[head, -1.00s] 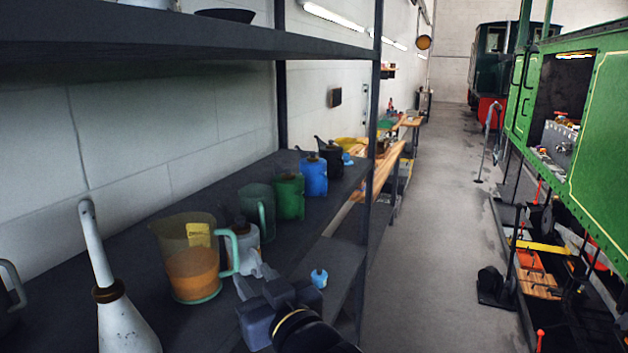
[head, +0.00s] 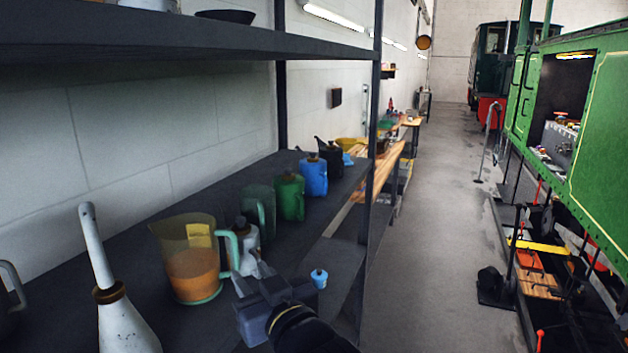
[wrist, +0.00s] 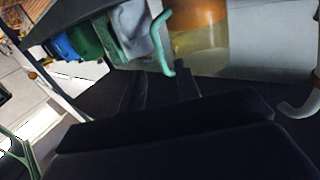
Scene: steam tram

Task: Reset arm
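My gripper (head: 251,275) is in the lower middle of the head view, at the front edge of the dark shelf (head: 130,235). Its two fingers stand apart with nothing between them; in the wrist view the fingers (wrist: 160,82) also show a gap. A measuring jug (head: 192,262) with orange liquid and a green handle stands just left of the gripper. A white can (head: 245,243) stands behind the fingertips, partly hidden by the jug's handle.
A white long-necked can (head: 122,318) stands at the near left. A green jug (head: 258,208), a green can (head: 290,197), a blue can (head: 313,176) and a black can (head: 330,158) line the shelf farther back. A shelf post (head: 371,150) rises right of them. The aisle floor (head: 440,250) is clear.

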